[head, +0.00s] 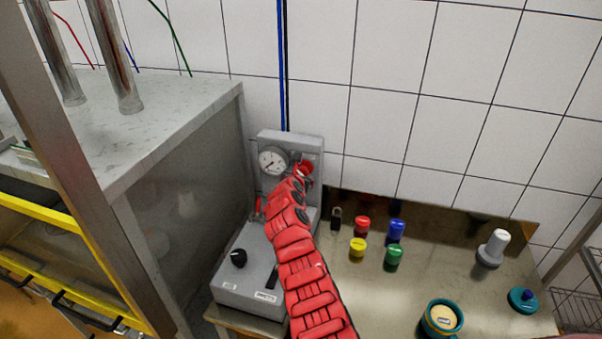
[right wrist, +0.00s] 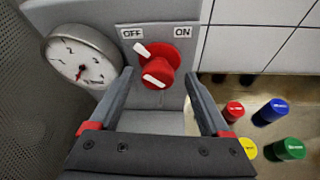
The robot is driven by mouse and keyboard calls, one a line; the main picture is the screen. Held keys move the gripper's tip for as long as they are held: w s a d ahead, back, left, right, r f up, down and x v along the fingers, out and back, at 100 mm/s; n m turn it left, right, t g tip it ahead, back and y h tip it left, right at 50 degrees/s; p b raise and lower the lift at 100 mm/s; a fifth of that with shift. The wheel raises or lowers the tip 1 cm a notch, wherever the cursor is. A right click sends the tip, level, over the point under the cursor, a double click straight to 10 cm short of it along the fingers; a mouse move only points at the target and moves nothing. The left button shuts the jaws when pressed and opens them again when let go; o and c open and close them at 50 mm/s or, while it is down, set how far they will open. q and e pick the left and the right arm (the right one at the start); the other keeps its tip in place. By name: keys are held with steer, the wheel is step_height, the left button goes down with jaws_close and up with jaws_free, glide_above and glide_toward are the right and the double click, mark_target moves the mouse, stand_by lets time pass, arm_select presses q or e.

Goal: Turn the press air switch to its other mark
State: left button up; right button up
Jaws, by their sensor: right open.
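The press air switch is a red knob (right wrist: 158,66) with white marks on a grey panel (head: 311,140). In the right wrist view its upper white mark points up and left, toward the OFF label (right wrist: 132,34). The ON label (right wrist: 183,32) is to its upper right. My right gripper (right wrist: 159,78) is open, with one finger on each side of the knob's lower part in the picture. I cannot tell whether the fingers touch it. In the head view my red right arm hides part of the panel. My left gripper is not in view.
A pressure gauge (right wrist: 82,65) sits left of the knob. A grey box (head: 240,277) with a black knob (head: 239,258) is below the panel. Several coloured capped pots, including a blue one (head: 397,230), stand on the metal bench to the right. A steel-sided counter (head: 180,120) is at left.

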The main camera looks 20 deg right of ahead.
steer(key=shift+w+f, duration=0.2)
steer(key=shift+w, duration=0.1)
